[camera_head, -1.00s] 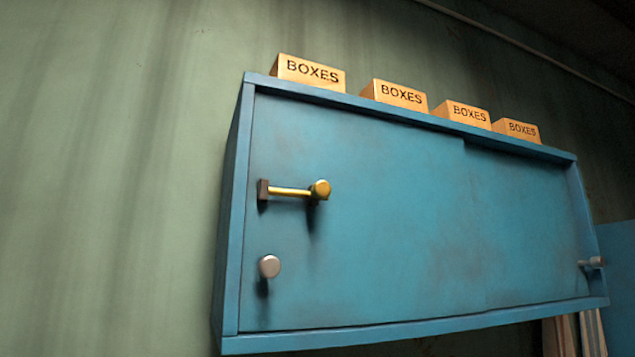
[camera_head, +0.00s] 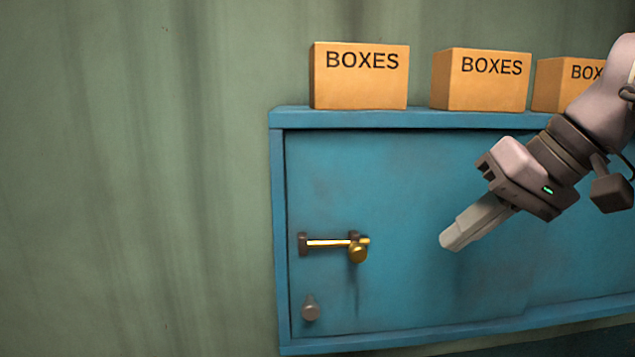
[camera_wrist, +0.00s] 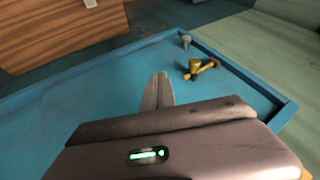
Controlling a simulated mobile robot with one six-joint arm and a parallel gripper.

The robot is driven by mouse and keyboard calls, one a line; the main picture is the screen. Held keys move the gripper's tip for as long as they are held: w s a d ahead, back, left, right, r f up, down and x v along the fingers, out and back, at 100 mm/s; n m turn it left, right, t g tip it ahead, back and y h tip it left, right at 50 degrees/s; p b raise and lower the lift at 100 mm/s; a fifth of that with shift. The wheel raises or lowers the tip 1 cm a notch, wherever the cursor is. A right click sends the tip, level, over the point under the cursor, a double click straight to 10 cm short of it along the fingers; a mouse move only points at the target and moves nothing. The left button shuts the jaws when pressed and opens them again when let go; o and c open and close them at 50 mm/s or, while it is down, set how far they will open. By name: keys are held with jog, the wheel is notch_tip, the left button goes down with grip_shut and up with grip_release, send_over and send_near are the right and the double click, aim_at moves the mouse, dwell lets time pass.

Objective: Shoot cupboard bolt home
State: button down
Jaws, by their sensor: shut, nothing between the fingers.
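The brass bolt (camera_head: 330,243) lies level on the left part of the blue cupboard's front (camera_head: 420,190). Its rod runs from a dark bracket (camera_head: 303,244) near the left frame to a round brass knob (camera_head: 358,254) at its right end. The bolt also shows in the wrist view (camera_wrist: 207,68), ahead and to the right of my fingers. My gripper (camera_head: 447,243) is shut and empty, right of the bolt knob with a clear gap. In the wrist view its fingertips (camera_wrist: 160,78) are together. I cannot tell how far they are from the door.
A grey round knob (camera_head: 310,309) sits below the bolt; it also shows in the wrist view (camera_wrist: 186,41). Cardboard boxes (camera_head: 359,82) stand along the cupboard top. Green wall (camera_head: 140,180) lies left of the cupboard. The door between bolt and gripper is bare.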

jog(key=w+a+f, duration=0.1)
jog(key=a, duration=0.1)
jog(key=w+a+f, duration=0.1)
jog(key=w+a, duration=0.1)
jog(key=a, duration=0.1)
jog(key=w+a+f, duration=0.1)
jog(key=a+f, duration=0.1)
jog(key=a, duration=0.1)
jog(key=shift+w+a+b, duration=0.2)
jog(key=shift+w+b, duration=0.15)
jog(key=shift+b, duration=0.05)
dwell(0.3)
jog(key=shift+d, duration=0.1)
